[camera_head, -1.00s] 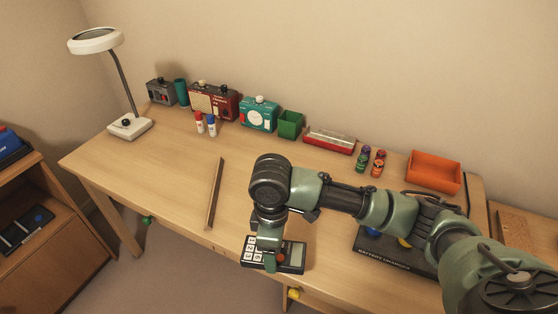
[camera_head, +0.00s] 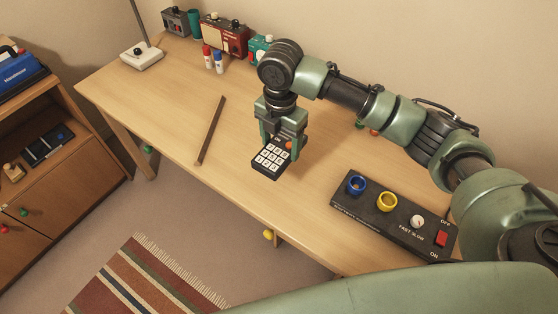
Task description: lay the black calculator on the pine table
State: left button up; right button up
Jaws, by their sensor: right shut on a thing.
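The black calculator (camera_head: 268,162) with white keys is in my right gripper (camera_head: 281,143), over the pine table (camera_head: 240,195) right of the dark wooden stick. The gripper points down and is shut on the calculator. Its upper part is partly hidden by the fingers. I cannot tell whether its underside touches the tabletop or hangs just above it. My left gripper is not in view.
A dark wooden stick (camera_head: 210,130) lies left of the calculator. A black control box (camera_head: 395,222) with knobs and a red switch sits at the right. Glue-like bottles (camera_head: 213,60) and a red radio (camera_head: 224,36) stand at the back. Bare tabletop surrounds the calculator.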

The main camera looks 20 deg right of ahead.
notch_tip(320, 180, down, 7)
jog(key=shift+d+f, duration=0.1)
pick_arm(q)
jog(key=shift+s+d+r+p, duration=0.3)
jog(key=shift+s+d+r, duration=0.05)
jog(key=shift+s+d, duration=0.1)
pick_arm(e)
jog(key=shift+f, duration=2.4)
jog(key=o, duration=1.5)
jog(key=shift+f, duration=0.1)
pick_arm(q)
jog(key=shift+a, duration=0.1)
pick_arm(e)
jog(key=shift+r, duration=0.5)
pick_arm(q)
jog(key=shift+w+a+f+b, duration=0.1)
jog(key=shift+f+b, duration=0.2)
pick_arm(e)
notch_tip(320, 180, up, 11)
jog(key=shift+r, duration=0.1)
